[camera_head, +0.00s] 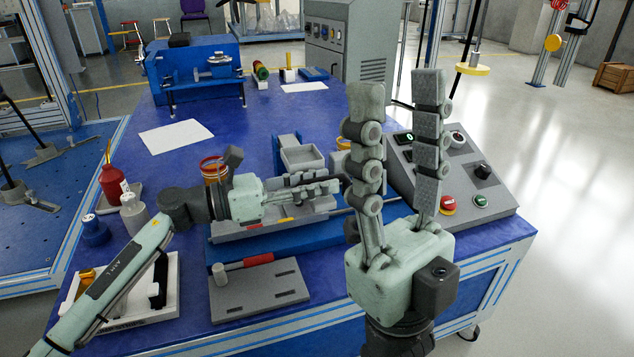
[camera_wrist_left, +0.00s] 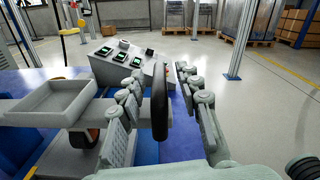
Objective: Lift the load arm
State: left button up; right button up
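A shallow grey tray (camera_head: 302,158) stands beside a blue post at the middle of the table; it also shows at the left of the left wrist view (camera_wrist_left: 62,100), with a grey bar below it. Which part is the load arm is not clear. My left gripper (camera_head: 335,186) is over the grey and blue fixture (camera_head: 240,232), just in front of the tray. My right gripper (camera_head: 398,88) points up with fingers spread, empty.
A control panel (camera_head: 478,180) with buttons stands at the right. A red bottle (camera_head: 113,184) and a white tray (camera_head: 168,300) are at the left.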

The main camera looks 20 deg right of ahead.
pick_arm(q)
grip_shut()
jog(key=shift+r, duration=0.1)
dwell(0.4)
